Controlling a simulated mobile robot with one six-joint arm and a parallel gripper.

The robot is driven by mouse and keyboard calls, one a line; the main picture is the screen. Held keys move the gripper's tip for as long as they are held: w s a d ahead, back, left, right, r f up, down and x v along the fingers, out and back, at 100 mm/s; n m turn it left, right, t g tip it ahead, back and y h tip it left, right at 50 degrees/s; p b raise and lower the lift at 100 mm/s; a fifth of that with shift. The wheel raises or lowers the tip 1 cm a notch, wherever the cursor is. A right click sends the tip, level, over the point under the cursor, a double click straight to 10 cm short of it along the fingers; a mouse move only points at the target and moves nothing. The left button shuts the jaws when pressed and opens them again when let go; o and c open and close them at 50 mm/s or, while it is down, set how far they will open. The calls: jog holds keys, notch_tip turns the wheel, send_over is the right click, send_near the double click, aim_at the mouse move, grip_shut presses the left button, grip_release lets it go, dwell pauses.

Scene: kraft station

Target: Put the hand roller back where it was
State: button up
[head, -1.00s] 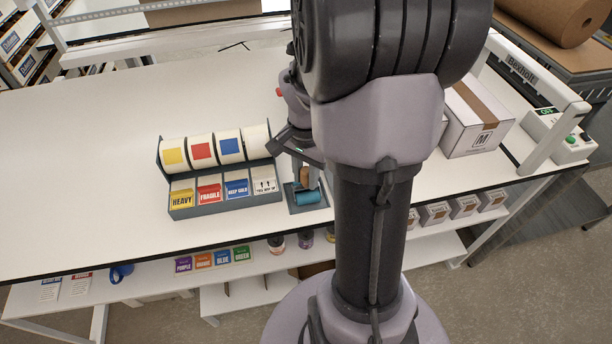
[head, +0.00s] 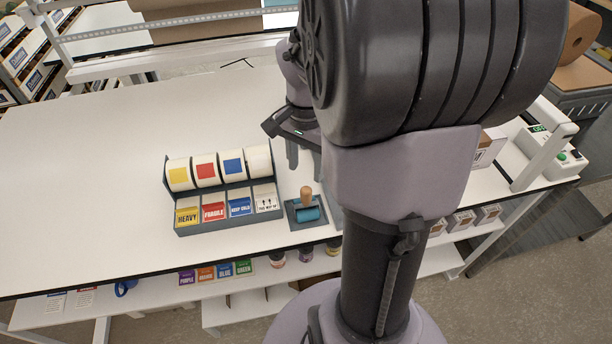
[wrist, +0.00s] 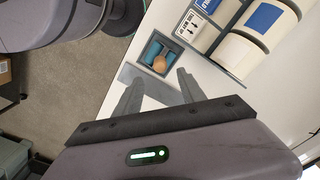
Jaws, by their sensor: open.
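The hand roller (head: 307,205) has a teal roller and a tan wooden handle. It rests on a dark grey square holder (head: 291,222) on the white table, just right of the label rack. The wrist view shows the hand roller (wrist: 160,63) from above, in the holder, with the handle end toward the camera. My gripper (head: 304,160) is open and empty, apart from the roller and above and behind it in the head view. In the wrist view, both fingers of my gripper (wrist: 158,88) are spread, with the roller beyond their tips.
The label rack (head: 223,222) holds several label rolls and printed label stacks directly left of the holder. A carton (head: 490,148) and a sealer with a green button (head: 550,150) stand at the right. A lower shelf (head: 262,305) runs below the front edge. The left of the table is clear.

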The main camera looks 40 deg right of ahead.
jog(key=s+a+r+n+t+y, duration=0.1)
jog(key=s+a+r+n+t, duration=0.2)
jog(key=a, duration=0.5)
jog(key=s+a+r+n+t, duration=0.15)
jog(key=a+r+n, duration=0.25)
jog(key=a, duration=0.4)
jog(key=s+a+r+n+t+y, duration=0.1)
jog(key=s+a+r+n, duration=0.2)
jog(key=a, duration=0.5)
notch_tip(320, 180, down, 10)
jog(key=n+b, duration=0.1)
jog(key=b, duration=0.8)
jog(key=shift+w+b, duration=0.15)
jog(key=shift+b, duration=0.25)
